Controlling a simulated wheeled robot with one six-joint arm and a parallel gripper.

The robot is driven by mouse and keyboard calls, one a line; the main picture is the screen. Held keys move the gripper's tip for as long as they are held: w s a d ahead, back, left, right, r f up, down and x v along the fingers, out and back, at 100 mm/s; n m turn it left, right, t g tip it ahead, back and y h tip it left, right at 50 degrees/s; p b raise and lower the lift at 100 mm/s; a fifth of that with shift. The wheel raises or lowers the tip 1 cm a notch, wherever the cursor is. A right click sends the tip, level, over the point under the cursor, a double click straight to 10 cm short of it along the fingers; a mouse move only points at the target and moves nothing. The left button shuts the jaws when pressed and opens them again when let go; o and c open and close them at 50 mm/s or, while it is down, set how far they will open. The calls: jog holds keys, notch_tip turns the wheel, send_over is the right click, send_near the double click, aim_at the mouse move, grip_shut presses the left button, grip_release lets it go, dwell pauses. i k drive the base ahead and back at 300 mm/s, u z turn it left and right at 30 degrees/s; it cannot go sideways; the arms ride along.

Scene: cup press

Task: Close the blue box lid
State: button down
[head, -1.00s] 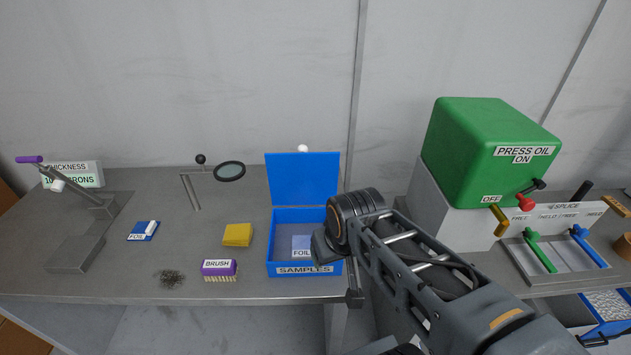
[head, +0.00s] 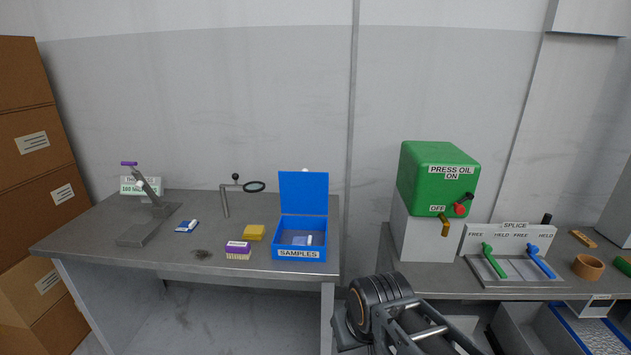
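The blue box (head: 299,254), labelled SAMPLES, stands near the front right edge of the left table. Its blue lid (head: 304,193) is open and stands upright at the back, with a small white knob (head: 305,170) just showing behind its top edge. A small pale piece lies inside the box. My arm's end (head: 378,305) is at the bottom of the head view, right of the box, in front of the gap between the tables. It is apart from the box. My gripper's fingers are not clearly visible, so I cannot tell their state.
Left of the box are a yellow pad (head: 254,232), a purple brush (head: 238,250), a foil block (head: 187,226) and a magnifier stand (head: 226,200). Cardboard boxes (head: 27,130) stand at far left.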

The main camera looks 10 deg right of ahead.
aim_at(302, 192)
jog(key=u, duration=0.65)
jog(key=i, duration=1.3)
jog(key=z, duration=0.35)
